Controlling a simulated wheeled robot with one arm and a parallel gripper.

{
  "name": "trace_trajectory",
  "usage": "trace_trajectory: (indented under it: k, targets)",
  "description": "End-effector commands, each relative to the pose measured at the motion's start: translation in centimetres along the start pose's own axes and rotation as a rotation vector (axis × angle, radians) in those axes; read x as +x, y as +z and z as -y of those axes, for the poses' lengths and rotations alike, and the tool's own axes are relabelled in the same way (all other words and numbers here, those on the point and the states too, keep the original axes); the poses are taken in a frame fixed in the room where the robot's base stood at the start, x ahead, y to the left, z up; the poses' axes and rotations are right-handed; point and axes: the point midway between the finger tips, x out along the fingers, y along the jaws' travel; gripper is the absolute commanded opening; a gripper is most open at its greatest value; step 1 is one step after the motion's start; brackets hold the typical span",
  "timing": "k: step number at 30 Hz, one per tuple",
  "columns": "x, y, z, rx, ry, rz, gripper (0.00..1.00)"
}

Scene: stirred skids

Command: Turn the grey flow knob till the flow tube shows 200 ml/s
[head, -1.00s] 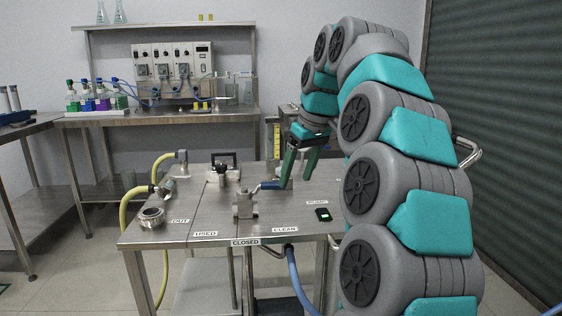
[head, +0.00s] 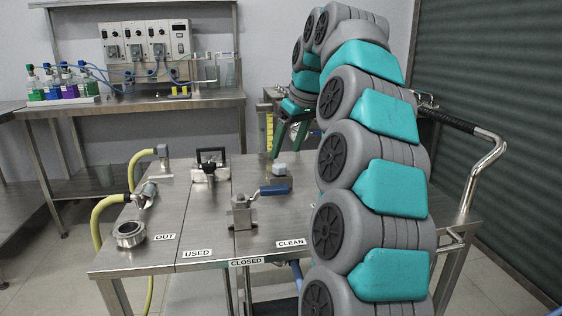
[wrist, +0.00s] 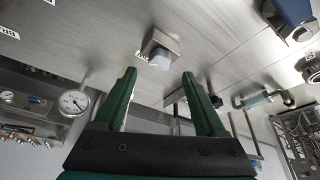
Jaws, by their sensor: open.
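The grey flow knob (head: 279,170) is a small squarish block on the steel skid top, behind the blue-handled valve. In the wrist view the grey knob (wrist: 161,48) shows beyond and roughly between my fingertips, clear of both. My gripper (head: 289,138) is open and empty, behind the knob in the head view; its two green fingers (wrist: 158,75) are spread in the wrist view. The flow tube (head: 266,130) appears as a yellow-marked upright strip at the back of the skid, left of my gripper. Its reading is too small to tell.
The blue valve handle (head: 275,190) lies in front of the knob. A black-handled clamp (head: 211,160) and a yellow hose (head: 104,212) are to the left. A push handle (head: 490,165) stands at the right. A round gauge (wrist: 74,102) shows in the wrist view.

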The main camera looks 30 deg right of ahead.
Motion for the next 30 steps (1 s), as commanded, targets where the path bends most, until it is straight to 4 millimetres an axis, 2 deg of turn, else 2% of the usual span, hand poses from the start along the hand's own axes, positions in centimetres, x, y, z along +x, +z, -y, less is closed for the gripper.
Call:
trace_trajectory:
  k: [6, 13, 26, 30]
  targets:
    - [2.7, 0.1, 0.1, 0.001, -0.004, 0.006, 0.73]
    - [4.7, 0.1, 0.0, 0.001, -0.001, 0.003, 0.73]
    - [5.3, 0.0, 0.0, 0.001, 0.001, 0.0, 0.73]
    - [5.3, 0.0, 0.0, 0.001, 0.0, 0.0, 0.58]
